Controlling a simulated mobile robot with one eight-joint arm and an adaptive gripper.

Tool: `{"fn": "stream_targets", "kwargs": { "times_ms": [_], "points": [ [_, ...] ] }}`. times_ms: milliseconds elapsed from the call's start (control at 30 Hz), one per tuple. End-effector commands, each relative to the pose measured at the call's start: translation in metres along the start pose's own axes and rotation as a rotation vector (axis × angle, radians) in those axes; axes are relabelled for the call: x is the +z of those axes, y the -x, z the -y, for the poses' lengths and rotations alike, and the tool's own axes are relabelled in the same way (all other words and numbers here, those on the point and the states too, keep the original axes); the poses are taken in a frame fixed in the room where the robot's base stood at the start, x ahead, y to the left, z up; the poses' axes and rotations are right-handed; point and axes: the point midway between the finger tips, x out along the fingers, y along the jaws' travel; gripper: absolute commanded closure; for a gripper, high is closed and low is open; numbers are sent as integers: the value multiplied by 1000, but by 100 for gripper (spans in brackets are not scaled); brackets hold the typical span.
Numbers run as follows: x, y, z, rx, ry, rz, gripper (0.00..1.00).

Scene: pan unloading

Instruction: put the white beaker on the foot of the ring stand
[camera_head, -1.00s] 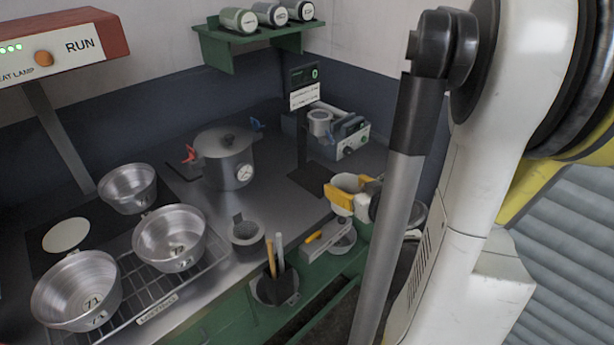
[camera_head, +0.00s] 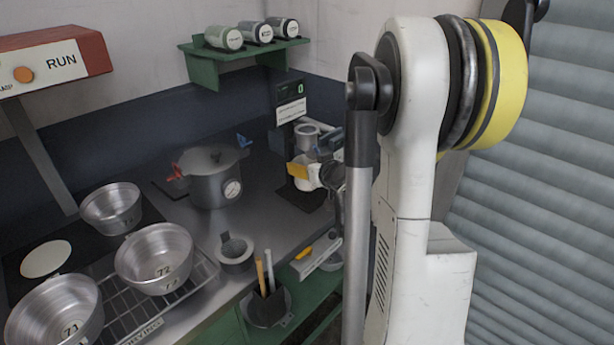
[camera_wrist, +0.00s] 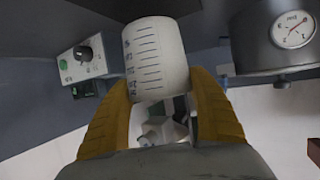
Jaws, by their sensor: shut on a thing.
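The white beaker (camera_wrist: 155,50), with dark graduation marks, is between the two yellow fingers of my gripper (camera_wrist: 162,88) in the wrist view. The gripper is shut on it. In the head view the beaker (camera_head: 304,184) is partly hidden by the orange-yellow finger of my gripper (camera_head: 301,172). It appears above or at the dark flat foot (camera_head: 297,197) of the black upright stand (camera_head: 287,148), in front of the post. I cannot tell whether the beaker touches the foot. My gripper and wrist hide the foot's right part.
A lidded steel pot with a gauge (camera_head: 213,180) stands left of the stand. Steel pans (camera_head: 155,258) are at the front left.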

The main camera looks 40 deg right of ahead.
Motion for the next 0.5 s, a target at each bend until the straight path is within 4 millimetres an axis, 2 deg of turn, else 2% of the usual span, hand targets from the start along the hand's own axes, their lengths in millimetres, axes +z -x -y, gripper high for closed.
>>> {"fn": "stream_targets", "kwargs": {
  "times_ms": [33, 133, 500],
  "points": [
    [16, -5, 0, 0, 0, 1, 65],
    [31, -11, 0, 1, 0, 1, 65],
    [34, -12, 0, 1, 1, 1, 65]
  ]
}}
